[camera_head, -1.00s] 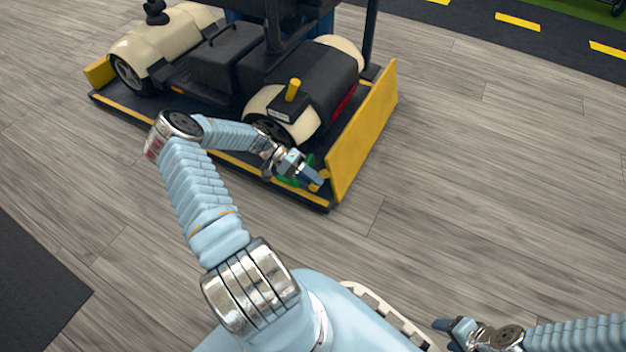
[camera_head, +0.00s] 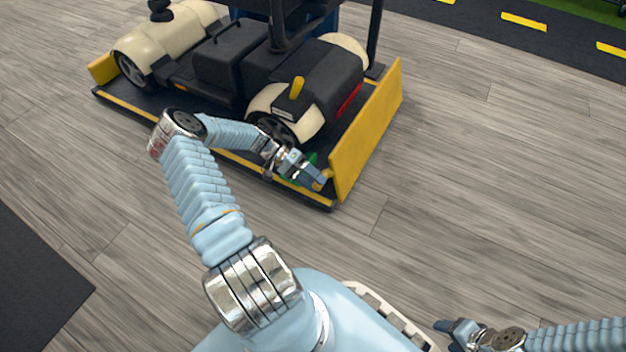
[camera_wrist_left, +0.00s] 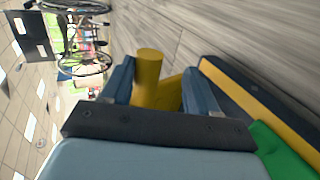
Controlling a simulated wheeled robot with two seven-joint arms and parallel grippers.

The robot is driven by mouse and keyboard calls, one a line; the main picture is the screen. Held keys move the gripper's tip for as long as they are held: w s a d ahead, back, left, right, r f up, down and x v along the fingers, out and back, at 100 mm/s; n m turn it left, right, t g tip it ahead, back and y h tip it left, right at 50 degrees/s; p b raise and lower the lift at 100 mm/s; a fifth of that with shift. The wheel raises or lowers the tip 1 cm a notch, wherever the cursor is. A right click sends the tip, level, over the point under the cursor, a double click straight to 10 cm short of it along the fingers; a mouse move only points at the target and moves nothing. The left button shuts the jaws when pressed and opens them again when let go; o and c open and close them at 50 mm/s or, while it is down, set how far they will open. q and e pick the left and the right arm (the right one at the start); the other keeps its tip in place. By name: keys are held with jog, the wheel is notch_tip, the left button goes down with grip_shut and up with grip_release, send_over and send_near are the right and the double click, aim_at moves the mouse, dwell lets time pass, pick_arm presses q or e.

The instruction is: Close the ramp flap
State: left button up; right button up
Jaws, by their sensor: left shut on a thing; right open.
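The ramp flap (camera_head: 367,132) is a yellow panel standing upright, leaning slightly outward, at the right end of a low dark platform (camera_head: 225,158) with yellow edging. My left gripper (camera_head: 319,182) is at the flap's near lower corner, shut on a small yellow knob. In the left wrist view the knob (camera_wrist_left: 149,78) is a yellow cylinder between the fingers of my left gripper (camera_wrist_left: 160,95). How the knob joins the flap is hidden. A green part (camera_wrist_left: 283,147) lies beside the gripper. My right gripper (camera_head: 446,328) is open and empty at the bottom right, far from the flap.
A cream and black scooter (camera_head: 300,90) stands on the platform, its rear wheel close to my left wrist. The wooden floor (camera_head: 480,180) right of the flap is clear. A dark mat (camera_head: 35,285) lies at lower left; a dark lane with yellow dashes runs behind.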

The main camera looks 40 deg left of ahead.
pick_arm(q)
jog(key=v, duration=1.3)
jog(key=shift+a+r+p, duration=0.25)
jog(key=shift+a+p, duration=0.1)
